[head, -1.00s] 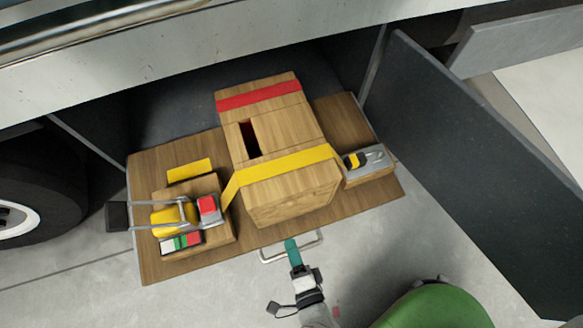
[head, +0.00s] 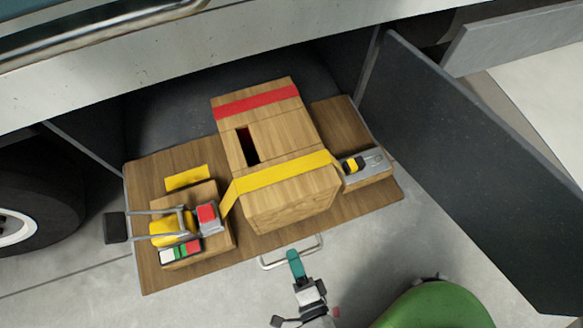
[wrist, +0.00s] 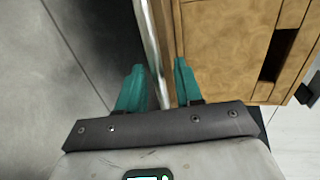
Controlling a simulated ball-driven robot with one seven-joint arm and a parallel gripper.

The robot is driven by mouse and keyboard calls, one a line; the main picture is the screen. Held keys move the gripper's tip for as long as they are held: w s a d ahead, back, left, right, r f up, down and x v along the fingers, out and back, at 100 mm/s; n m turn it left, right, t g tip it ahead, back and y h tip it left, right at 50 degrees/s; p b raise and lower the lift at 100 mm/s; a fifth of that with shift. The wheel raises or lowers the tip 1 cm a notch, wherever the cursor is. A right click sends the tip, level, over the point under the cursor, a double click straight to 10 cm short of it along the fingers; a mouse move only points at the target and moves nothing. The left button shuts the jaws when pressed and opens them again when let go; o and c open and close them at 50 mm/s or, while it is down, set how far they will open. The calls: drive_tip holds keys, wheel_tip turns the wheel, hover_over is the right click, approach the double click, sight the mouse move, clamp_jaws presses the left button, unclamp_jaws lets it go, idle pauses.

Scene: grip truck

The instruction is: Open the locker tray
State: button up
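The wooden locker tray (head: 333,118) stands pulled out of the dark locker opening under the truck body, with bare floor below its front edge. Its pale metal loop handle (head: 313,249) sticks out at the front. My gripper (head: 294,260) with teal fingers is at this handle. In the wrist view my gripper (wrist: 160,85) has its fingers apart, one on each side of the metal handle bar (wrist: 152,45). A gap shows beside the right finger, so it looks open around the bar. Any contact on the left finger is unclear.
On the tray are a large wooden box (head: 290,208) with red and yellow bands, a smaller block with a yellow-and-grey tool (head: 172,228), and a small tool block (head: 365,165). A dark locker door (head: 460,150) hangs open at right. A wheel (head: 40,190) is at left.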

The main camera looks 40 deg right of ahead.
drive_tip(key=v, duration=0.8)
idle(0.4)
